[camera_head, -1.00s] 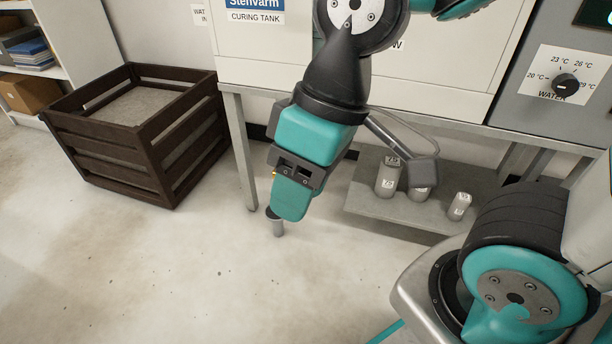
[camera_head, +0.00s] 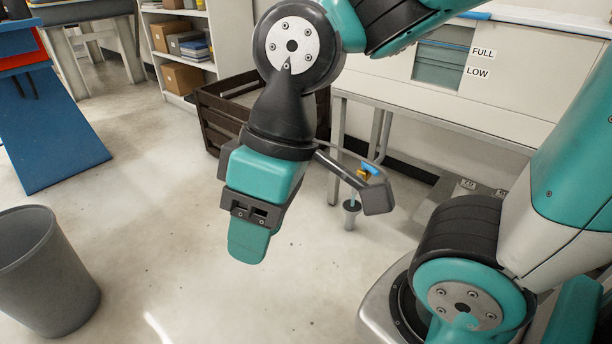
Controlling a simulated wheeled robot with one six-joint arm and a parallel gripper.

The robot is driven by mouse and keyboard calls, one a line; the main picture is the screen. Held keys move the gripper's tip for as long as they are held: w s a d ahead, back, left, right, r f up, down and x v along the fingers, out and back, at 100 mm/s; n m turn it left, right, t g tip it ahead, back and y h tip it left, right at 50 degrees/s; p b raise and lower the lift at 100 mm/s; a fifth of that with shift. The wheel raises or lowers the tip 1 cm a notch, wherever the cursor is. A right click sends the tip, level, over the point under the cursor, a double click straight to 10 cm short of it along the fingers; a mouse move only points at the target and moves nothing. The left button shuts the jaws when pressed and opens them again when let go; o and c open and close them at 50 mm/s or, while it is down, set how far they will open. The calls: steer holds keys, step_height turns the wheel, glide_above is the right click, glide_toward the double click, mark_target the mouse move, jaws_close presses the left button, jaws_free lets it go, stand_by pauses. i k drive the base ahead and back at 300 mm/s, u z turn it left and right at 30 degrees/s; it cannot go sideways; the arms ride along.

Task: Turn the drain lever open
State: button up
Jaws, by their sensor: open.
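A small blue lever (camera_head: 370,168) sits on a yellow valve body (camera_head: 362,174) below the front of the tank, right of the picture's middle. The dark arm-mounted bracket beside my gripper partly hides the valve. A grey drain cup (camera_head: 351,214) stands on the floor under it, with a thin spout or stream just above. My gripper (camera_head: 248,243) points down over the floor, left of and nearer than the lever. It is open, touches nothing and holds nothing. Its fingers overlap in this view, so the gap between them does not show.
The white tank (camera_head: 520,85) with FULL and LOW labels stands on a grey bench frame (camera_head: 337,150). A dark slatted crate (camera_head: 215,115) stands behind my arm. A grey bin (camera_head: 45,275) and a blue stand (camera_head: 55,140) are at left. Floor between bin and gripper is clear.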

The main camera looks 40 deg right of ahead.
mark_target(365, 166)
steer(key=u, duration=0.7)
steer(key=i, duration=0.85)
steer(key=z, duration=1.7)
steer(key=i, duration=0.5)
steer(key=z, duration=0.05)
